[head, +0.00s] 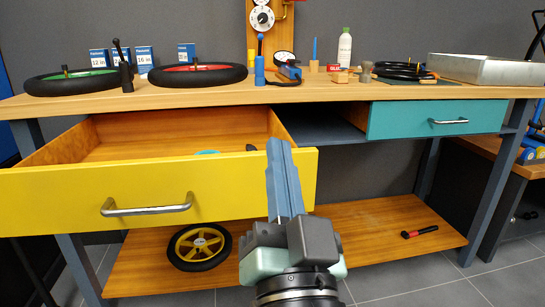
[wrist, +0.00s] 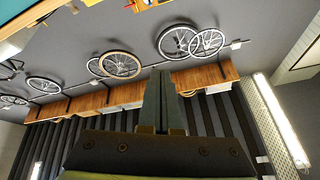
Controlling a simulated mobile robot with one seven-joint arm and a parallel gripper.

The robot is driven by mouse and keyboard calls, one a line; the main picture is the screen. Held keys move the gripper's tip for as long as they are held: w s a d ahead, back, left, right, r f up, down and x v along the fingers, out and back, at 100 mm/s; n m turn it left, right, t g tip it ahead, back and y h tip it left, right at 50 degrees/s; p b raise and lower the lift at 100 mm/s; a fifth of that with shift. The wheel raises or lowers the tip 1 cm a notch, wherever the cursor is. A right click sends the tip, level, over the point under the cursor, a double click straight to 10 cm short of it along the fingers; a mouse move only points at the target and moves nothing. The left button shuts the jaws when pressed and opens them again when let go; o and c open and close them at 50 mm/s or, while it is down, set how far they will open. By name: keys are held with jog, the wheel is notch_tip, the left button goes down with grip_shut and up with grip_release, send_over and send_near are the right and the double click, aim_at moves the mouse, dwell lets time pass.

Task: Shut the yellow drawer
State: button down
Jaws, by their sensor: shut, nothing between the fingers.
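The yellow drawer (head: 70,196) is pulled far out from under the left side of the wooden workbench (head: 330,93) in the head view. Its front carries a silver bar handle (head: 147,209). A small teal item (head: 207,153) shows partly inside it; the front panel hides most of the drawer floor. My gripper (head: 278,146) is shut and empty. It points up in front of the right end of the drawer front and overlaps it in the picture; I cannot tell whether they touch. In the wrist view my gripper (wrist: 160,75) shows closed fingers against wall and shelves.
A teal drawer (head: 437,118) is shut at the right. Tyres (head: 198,75), a bottle (head: 344,48) and a metal tray (head: 487,68) stand on the bench.

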notch_tip(320, 180, down, 4)
jog(key=f+m+g+y+p, duration=0.1)
jog(key=m+g+p, duration=0.2)
jog(key=m+p, duration=0.35)
jog(key=m+g+p, duration=0.2)
jog(key=m+p, duration=0.4)
jog(key=p, duration=0.3)
send_near(257, 189)
jog(key=x, duration=0.6)
jog(key=shift+w+a+r+p, duration=0.1)
jog(key=shift+w+a+p, duration=0.05)
jog(key=shift+w+p, duration=0.2)
